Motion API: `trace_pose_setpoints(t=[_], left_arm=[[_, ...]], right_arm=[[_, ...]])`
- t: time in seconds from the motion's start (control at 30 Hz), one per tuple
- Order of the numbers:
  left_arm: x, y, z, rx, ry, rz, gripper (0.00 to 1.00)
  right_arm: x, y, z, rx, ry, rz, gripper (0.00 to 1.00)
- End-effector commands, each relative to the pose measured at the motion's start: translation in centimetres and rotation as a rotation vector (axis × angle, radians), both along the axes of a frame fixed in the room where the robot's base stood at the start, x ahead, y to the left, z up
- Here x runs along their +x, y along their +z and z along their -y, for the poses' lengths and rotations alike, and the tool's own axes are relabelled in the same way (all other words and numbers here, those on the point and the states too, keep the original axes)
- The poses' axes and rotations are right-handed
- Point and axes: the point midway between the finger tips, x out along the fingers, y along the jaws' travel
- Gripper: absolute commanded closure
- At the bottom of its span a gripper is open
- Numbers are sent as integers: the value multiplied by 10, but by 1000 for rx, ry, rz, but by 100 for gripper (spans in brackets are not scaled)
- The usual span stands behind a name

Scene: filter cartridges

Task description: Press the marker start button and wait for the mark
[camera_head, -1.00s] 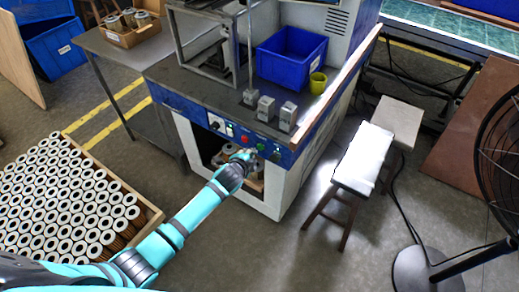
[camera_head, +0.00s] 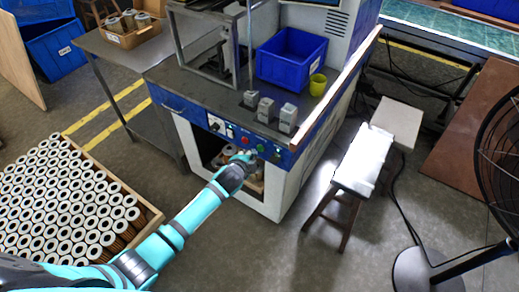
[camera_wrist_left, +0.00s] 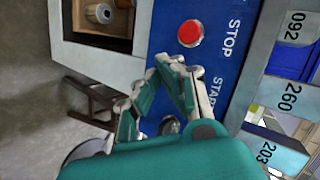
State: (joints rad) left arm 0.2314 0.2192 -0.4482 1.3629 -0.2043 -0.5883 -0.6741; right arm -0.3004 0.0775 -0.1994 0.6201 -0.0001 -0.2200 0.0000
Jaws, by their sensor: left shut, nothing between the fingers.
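The marker machine's blue front panel (camera_head: 205,118) carries a red button (camera_head: 245,139) and a green button (camera_head: 260,147). In the left wrist view the red button (camera_wrist_left: 190,33) sits beside the word STOP, and the word START (camera_wrist_left: 215,95) shows further down, partly covered. My left gripper (camera_head: 250,155) is at the panel, just left of and below the green button. In the left wrist view its fingers (camera_wrist_left: 176,68) are shut and empty beside the START label, hiding the panel there. I cannot tell whether they touch a button. My right gripper is not in view.
A crate of filter cartridges (camera_head: 150,222) is at left. A stool (camera_head: 362,160) stands right of the machine.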

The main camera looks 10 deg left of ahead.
Motion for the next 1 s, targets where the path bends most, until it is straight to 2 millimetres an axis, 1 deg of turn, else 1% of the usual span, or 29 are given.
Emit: trace_pose_setpoints(t=[0.33, 0.63, 1.0], left_arm=[[0, 0, 0, 0, 0, 0, 100], [8, 0, 3, -1, -1, 0, 100], [8, 0, 3, 0, 0, 0, 100]], right_arm=[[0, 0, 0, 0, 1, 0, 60], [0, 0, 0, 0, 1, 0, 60], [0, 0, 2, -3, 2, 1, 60]])
